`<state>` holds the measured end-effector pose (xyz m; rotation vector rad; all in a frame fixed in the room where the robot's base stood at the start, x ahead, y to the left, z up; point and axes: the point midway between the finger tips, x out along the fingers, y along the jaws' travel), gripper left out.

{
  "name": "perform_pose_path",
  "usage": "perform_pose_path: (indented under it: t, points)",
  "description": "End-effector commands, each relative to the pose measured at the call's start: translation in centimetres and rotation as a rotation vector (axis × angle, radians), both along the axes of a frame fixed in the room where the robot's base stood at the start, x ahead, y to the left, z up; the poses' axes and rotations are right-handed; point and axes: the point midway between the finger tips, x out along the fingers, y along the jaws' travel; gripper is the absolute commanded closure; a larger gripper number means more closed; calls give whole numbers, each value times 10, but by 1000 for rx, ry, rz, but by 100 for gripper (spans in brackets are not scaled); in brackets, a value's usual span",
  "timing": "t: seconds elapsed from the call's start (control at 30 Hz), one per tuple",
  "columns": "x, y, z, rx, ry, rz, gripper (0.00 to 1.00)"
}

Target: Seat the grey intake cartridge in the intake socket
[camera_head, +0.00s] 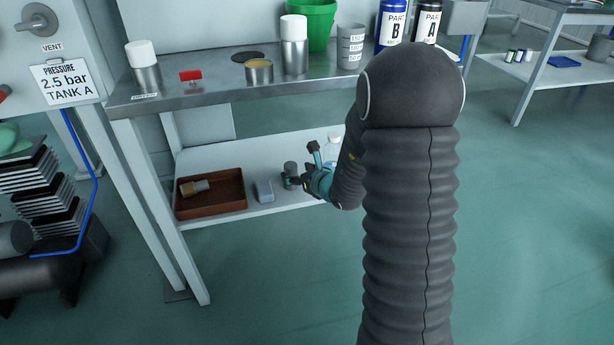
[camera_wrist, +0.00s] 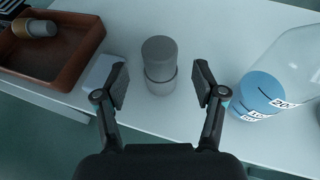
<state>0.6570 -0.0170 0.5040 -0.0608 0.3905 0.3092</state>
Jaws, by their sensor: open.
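The grey intake cartridge (camera_wrist: 158,62) appears to be the stepped grey cylinder standing upright on the lower shelf. In the head view it is the small grey cylinder (camera_head: 290,169) just left of my gripper. My gripper (camera_wrist: 160,84) is open and empty, its two fingers spread left and right with the cylinder centred ahead of the gap. I see no clear contact. In the head view my gripper (camera_head: 300,181) is low over the shelf, partly hidden by my arm. I cannot make out the intake socket in either view.
A brown tray (camera_wrist: 85,48) at left holds a brown-and-grey cylinder (camera_wrist: 35,28). A pale grey block (camera_wrist: 100,73) lies beside the left finger. The upper shelf (camera_head: 215,88) overhangs the lower shelf (camera_head: 245,150).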

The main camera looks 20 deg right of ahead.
Motion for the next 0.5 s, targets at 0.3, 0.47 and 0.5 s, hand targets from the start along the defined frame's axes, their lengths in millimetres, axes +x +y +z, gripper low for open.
perform_pose_path:
  t: [0.3,0.47,0.5]
  points:
    - [34,11,-15,-1,0,1,30]
    - [40,13,-17,-1,0,2,30]
    - [40,13,-17,-1,0,1,30]
